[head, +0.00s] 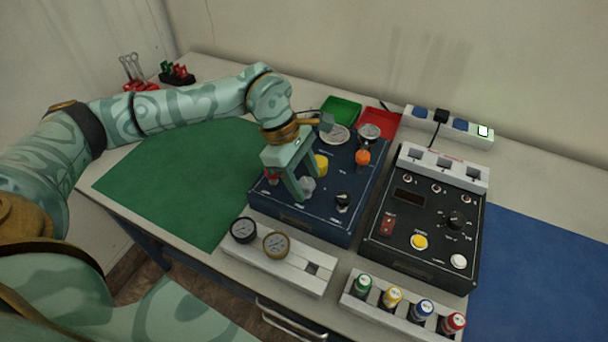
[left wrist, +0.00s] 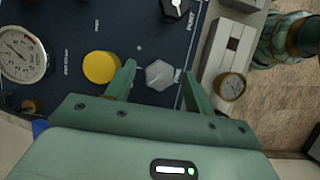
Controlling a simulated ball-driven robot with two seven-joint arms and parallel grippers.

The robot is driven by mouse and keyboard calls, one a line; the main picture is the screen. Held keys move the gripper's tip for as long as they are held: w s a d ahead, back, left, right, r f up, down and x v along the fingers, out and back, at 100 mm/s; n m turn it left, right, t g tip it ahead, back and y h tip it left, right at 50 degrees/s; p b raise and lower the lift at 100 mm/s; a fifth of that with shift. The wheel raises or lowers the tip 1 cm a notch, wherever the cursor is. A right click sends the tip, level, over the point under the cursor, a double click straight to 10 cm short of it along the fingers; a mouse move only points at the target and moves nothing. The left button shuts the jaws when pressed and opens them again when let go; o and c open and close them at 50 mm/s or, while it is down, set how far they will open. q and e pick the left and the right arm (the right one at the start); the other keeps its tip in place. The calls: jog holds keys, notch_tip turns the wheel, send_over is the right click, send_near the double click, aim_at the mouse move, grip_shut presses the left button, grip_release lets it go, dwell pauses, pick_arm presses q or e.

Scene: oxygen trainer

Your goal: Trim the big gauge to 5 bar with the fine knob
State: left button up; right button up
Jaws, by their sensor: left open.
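The blue panel (head: 321,222) carries the big gauge (head: 335,134), a white dial at its back. The gauge also shows in the left wrist view (left wrist: 22,55), but its reading is too small to make out. A grey faceted knob (head: 308,184) sits near the panel's front, beside a yellow knob (head: 320,164). My left gripper (head: 307,192) is open, pointing down over the grey knob. In the left wrist view the grey knob (left wrist: 159,75) lies between the two fingertips with gaps on both sides. The knob labels are not legible, so I cannot confirm which is the fine knob.
A black knob (head: 343,201) and an orange knob (head: 362,157) stand on the same panel. A black control box (head: 412,250) is close on the right. A white strip with two gauges (head: 300,274) lies in front. The green mat (head: 170,185) is clear.

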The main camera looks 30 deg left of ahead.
pick_arm(q)
jog(key=c, duration=1)
jog(key=shift+o, duration=0.2)
jog(key=shift+s+r+n+t+p, duration=0.1)
jog(key=shift+r+n+t+p, duration=0.15)
jog(key=shift+n+p, duration=0.45)
jog(key=shift+f+n+t, duration=0.15)
jog(key=shift+n+t, duration=0.1)
jog(key=shift+n, duration=0.25)
jog(key=o, duration=1)
jog(key=shift+c, duration=0.2)
jog(key=p+v, duration=0.2)
jog(key=v, duration=1.4)
